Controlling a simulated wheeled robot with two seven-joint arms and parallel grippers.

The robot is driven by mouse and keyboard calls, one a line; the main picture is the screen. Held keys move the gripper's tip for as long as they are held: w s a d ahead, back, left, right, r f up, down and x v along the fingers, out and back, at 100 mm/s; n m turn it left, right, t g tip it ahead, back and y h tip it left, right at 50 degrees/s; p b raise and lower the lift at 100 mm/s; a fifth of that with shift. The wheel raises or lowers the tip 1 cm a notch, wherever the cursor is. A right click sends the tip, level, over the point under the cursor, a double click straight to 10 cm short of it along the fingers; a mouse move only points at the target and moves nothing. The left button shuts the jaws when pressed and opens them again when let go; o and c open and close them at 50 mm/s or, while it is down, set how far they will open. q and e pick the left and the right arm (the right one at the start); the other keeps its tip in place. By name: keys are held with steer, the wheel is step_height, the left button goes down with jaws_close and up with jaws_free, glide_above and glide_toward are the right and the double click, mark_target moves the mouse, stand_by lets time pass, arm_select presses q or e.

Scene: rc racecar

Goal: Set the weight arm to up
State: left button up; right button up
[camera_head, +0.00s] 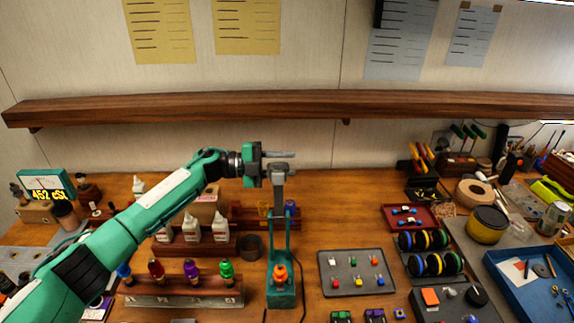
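A teal stand (281,292) with an orange knob (281,273) on its front stands on the bench near the middle. A slim upright rises from it to a grey head (284,168); I take this upper part to be the weight arm, but I cannot tell for sure. My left gripper (284,166) reaches in from the left at the height of this grey head, its fingers pointing right. One finger shows above the head; the other blends with the grey parts. I cannot tell whether they touch or grip it. My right gripper is not in view.
White bottles (192,228) and a rack (183,299) of coloured bottles stand left of the stand. A dark tray (332,287) with small coloured parts lies to its right, with wheels (424,240) beyond. A wooden shelf (300,104) runs along the wall above the gripper.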

arm_select(q)
steer(key=a+b, duration=0.4)
steer(key=a, duration=0.9)
steer(key=shift+b, duration=0.3)
steer(key=shift+w+r, duration=0.1)
